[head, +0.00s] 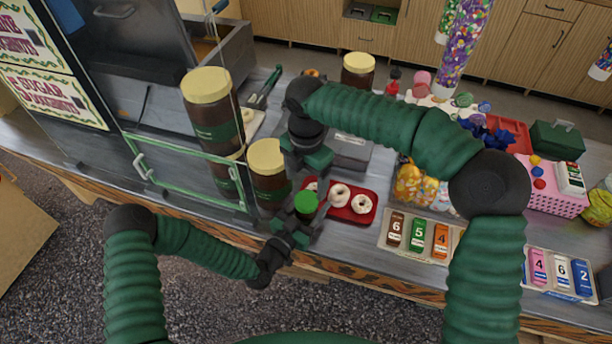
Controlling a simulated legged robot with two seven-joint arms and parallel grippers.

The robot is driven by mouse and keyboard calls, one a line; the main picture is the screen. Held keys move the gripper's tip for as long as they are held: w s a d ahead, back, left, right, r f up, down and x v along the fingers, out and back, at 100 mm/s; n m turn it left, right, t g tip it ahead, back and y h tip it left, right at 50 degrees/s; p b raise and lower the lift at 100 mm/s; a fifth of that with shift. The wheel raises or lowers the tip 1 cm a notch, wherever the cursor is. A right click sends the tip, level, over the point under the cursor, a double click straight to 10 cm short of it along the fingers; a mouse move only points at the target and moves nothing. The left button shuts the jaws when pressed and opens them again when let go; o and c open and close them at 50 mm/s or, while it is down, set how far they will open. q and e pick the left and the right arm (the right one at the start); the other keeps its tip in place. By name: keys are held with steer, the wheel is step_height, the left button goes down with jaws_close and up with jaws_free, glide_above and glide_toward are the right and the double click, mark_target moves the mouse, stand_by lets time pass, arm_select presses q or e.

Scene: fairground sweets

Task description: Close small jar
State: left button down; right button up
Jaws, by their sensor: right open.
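A small jar with a green lid (306,202) shows near the counter's front edge, left of a red tray of white-iced donuts. The lid lies on top of its dark body; whether it is tight cannot be told. My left gripper (293,230) is at the jar's lower part, and its fingers are partly hidden, so its grip is unclear. My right gripper (306,162) is open and empty, pointing down just above the green lid and apart from it.
Large brown jars with yellow lids, one tall (212,120) and one shorter (268,178), stand left of the grippers. The red donut tray (367,216) is close on the right. Number cards (418,236) lie farther right along the front edge. A green-framed glass panel (185,190) stands at left.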

mark_target(306, 199)
step_height(306, 199, down, 7)
stand_by(0.3)
